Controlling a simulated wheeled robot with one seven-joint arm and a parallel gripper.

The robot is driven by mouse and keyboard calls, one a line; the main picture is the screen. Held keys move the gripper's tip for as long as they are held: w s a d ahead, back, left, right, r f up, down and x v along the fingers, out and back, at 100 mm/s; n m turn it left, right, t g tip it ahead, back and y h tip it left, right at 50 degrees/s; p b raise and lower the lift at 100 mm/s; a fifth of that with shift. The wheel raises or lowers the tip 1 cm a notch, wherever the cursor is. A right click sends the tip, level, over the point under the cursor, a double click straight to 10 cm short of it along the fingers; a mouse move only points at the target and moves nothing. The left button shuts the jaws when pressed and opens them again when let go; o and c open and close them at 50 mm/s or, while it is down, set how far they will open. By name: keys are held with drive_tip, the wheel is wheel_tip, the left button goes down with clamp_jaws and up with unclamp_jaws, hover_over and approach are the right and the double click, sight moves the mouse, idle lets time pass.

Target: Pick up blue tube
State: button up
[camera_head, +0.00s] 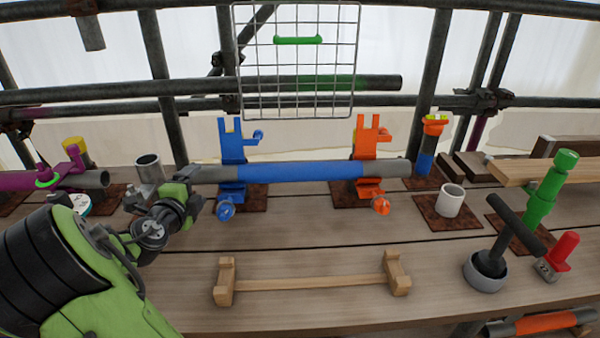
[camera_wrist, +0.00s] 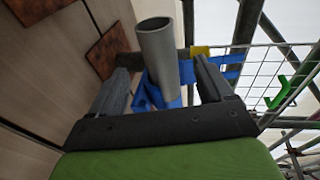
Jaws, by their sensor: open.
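The blue tube (camera_head: 300,170) is a long pipe with a blue middle and grey ends. It lies level across a blue stand (camera_head: 231,150) and an orange stand (camera_head: 367,140) on the wooden bench. My gripper (camera_head: 194,203) is at the tube's left end, close to the blue stand. In the wrist view my gripper (camera_wrist: 163,85) is open, and the tube's grey hollow end (camera_wrist: 158,55) shows between its two dark fingers. The blue stand (camera_wrist: 165,98) shows below that end. I cannot tell whether either finger touches the tube.
A wire grid (camera_head: 297,60) with a green hook hangs behind the tube on scaffold poles. A grey cup (camera_head: 148,168) is left of the tube; a white cup (camera_head: 450,201) is right. A wooden cradle (camera_head: 312,283) lies in front. The bench between cradle and stands is clear.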

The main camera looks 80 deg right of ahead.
sight(203, 178)
drive_tip(key=d, duration=0.2)
drive_tip(key=d+f, duration=0.1)
drive_tip(key=d, duration=0.2)
clamp_jaws()
drive_tip(key=shift+r, duration=0.15)
idle(0.4)
